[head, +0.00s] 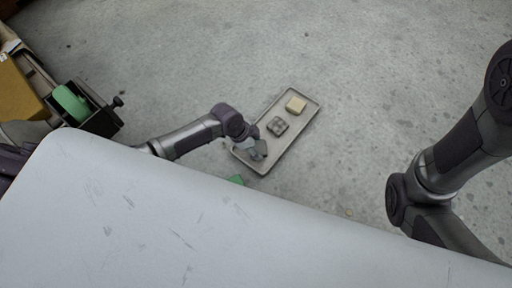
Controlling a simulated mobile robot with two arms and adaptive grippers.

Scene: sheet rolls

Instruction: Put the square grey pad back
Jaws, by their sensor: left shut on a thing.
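My left gripper (256,151) is over the near end of a long shallow grey tray (291,147). It is shut on a small grey piece (262,147), which looks like the square grey pad; the fingers partly hide it. I cannot tell whether the pad touches the tray floor. A darker grey square piece (277,125) with a bumpy top lies in the tray's middle. A beige block (296,104) lies in its far end. My right arm is at the right, with its gripper out of view.
A large pale surface (150,220) fills the foreground and hides the floor below. A green thing (237,180) peeks past its edge. At the upper left is a dark open box (104,122) with a green roll (70,102). The speckled floor (380,90) beyond is clear.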

